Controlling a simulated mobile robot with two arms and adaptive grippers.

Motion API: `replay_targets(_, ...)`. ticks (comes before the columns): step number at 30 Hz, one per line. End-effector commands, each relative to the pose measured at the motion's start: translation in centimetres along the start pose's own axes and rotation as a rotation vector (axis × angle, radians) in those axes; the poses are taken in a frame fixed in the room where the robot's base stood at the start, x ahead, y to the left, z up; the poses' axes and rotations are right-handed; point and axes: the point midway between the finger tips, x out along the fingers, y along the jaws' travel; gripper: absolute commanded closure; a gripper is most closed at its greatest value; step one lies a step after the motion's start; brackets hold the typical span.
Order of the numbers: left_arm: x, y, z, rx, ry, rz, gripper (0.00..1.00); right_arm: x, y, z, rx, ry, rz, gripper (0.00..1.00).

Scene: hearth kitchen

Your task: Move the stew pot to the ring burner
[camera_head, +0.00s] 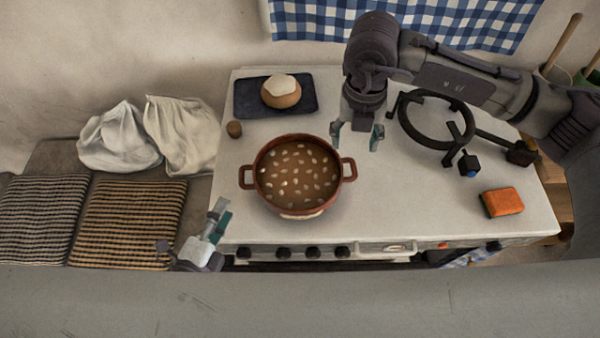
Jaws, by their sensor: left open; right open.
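The stew pot (297,212) is a reddish-brown round pot with a handle on each side, full of brown stew with pale pieces. It stands on the pale worktop, left of centre. The ring burner (403,122) is a black ring on legs at the right of the worktop, partly hidden by my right arm. My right gripper (357,140) is open and empty, above and behind the pot's right handle, between pot and burner. My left gripper (207,215) is open and empty at the worktop's front left edge, left of and in front of the pot's left handle.
An orange sponge (502,202) lies front right; a small black block (468,164) sits by the burner.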

Motion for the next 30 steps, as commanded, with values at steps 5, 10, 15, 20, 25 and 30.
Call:
replay_targets(5,0.0,0.0,0.0,0.0,-0.001,0.0,0.56,0.0,0.0,0.0,0.0,0.001,0.0,0.38)
replay_targets(10,0.4,0.0,0.1,-0.001,-0.003,-0.002,0.56,0.4,0.0,-0.1,-0.001,0.003,0.001,0.38)
replay_targets(15,2.5,-0.1,0.1,-0.005,-0.007,-0.004,0.56,2.5,0.0,-0.1,0.0,0.006,0.001,0.38)
replay_targets(20,5.6,-0.2,0.1,-0.008,-0.009,-0.007,0.56,5.6,0.0,-0.2,-0.002,0.007,0.001,0.38)
replay_targets(25,8.0,-0.2,0.2,-0.001,-0.003,-0.005,0.56,8.0,0.1,-0.1,-0.001,0.005,0.003,0.38)
replay_targets(30,10.8,-0.2,0.1,0.002,-0.002,-0.005,0.56,10.7,0.1,-0.2,-0.002,0.006,0.003,0.38)
